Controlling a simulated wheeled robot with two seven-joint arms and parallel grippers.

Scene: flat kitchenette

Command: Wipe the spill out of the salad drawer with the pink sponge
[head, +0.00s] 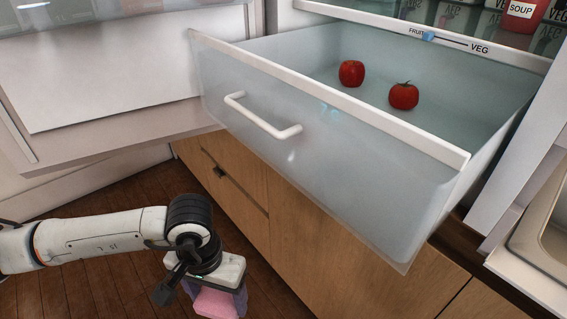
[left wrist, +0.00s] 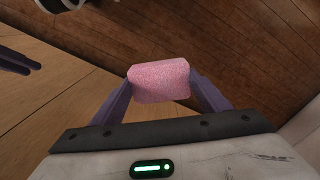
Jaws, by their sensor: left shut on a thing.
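The salad drawer (head: 330,170) is pulled out of the fridge, with a frosted front and a white handle (head: 262,117). Two tomatoes (head: 351,73) (head: 403,96) lie on its floor toward the back. A faint light-blue patch (head: 330,113) shows through the front panel; I cannot tell whether it is the spill. My left gripper (head: 218,298) is below and in front of the drawer, outside it. It is shut on the pink sponge (head: 214,304), which also shows between the fingers in the left wrist view (left wrist: 160,80). Purple fingers at that view's left edge (left wrist: 18,61) look like my right gripper's.
The open fridge door (head: 120,75) stands left of the drawer. Wooden cabinet fronts (head: 330,240) are below it. A shelf with cans (head: 460,15) and a FRUIT/VEG slider (head: 428,36) is above the drawer's back. A sink (head: 545,240) is at the right. The drawer's top is open.

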